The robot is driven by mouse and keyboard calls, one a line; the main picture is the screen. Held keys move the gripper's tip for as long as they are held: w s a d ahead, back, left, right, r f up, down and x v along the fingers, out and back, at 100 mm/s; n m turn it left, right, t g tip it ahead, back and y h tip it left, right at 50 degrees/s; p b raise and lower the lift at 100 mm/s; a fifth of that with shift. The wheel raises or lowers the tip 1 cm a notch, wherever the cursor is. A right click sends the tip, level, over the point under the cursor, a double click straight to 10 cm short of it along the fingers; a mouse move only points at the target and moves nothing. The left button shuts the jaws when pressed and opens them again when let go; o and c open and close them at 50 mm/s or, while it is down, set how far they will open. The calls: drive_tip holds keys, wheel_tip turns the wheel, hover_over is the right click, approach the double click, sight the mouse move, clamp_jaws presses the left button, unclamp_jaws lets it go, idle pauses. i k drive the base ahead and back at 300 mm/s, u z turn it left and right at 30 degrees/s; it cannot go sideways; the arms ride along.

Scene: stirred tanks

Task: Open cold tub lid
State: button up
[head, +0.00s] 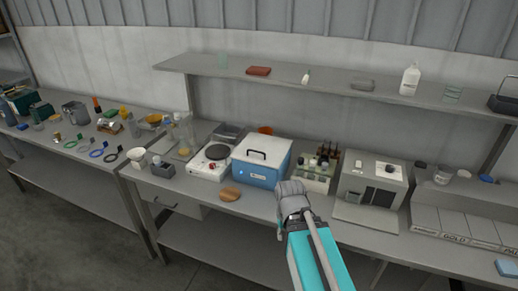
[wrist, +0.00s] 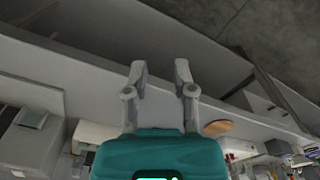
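The cold tub (head: 256,174) is a blue box with a white label, standing on the workbench in the middle of the head view. Its white lid (head: 274,148) sits shut on top, with a dark handle (head: 257,153). My gripper (head: 291,187) is in front of the tub's right front corner in the head view, apart from the handle. In the wrist view my gripper (wrist: 160,69) has its two fingers spread, with nothing between them. I cannot make out the tub in the wrist view; my gripper's body covers part of that side.
A round wooden piece (head: 229,195) lies in front of the tub. A hot plate (head: 214,160) stands left, a tray of bottles (head: 315,176) right, then a grey machine (head: 373,182). A shelf (head: 330,86) runs above and behind. The bench front near the wooden piece is mostly clear.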

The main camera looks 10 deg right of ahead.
sight(268, 151)
drive_tip(key=u, duration=0.7)
drive_tip(key=k, duration=0.7)
drive_tip(key=z, duration=0.55)
drive_tip(key=i, duration=1)
drive_tip(key=u, duration=0.05)
